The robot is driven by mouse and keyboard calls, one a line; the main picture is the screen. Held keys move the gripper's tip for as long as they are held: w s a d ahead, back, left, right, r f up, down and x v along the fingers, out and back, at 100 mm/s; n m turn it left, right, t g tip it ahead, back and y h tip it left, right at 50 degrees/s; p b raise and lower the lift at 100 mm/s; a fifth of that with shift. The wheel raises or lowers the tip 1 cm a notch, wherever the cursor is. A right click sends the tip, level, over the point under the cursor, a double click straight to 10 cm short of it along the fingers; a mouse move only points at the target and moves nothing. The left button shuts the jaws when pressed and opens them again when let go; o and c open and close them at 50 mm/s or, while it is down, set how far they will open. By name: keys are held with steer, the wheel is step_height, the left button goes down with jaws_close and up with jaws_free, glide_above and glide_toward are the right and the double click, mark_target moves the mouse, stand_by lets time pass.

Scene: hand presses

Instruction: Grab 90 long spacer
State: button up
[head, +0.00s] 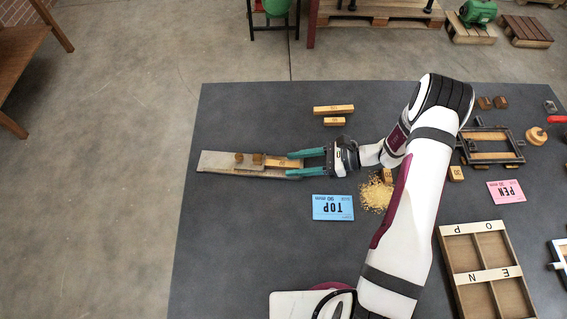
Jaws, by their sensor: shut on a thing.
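A flat wooden spacer (279,162) lies on a long grey board (217,161) at the left of the table. My gripper (291,163) reaches in from the right with its two teal fingers on either side of this spacer, shut on it. Two small wooden blocks (257,158) sit on the board just left of the fingertips. Two other wooden bars with dark marks, a longer one (333,109) and a shorter one (334,121), lie behind the gripper. Their marks are too small to read surely, and I cannot read any mark on the held spacer.
The table's left front is clear.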

steer(key=shift+f, duration=0.3)
jaws_close()
steer(key=shift+s+d, duration=0.1)
stand_by(0.6)
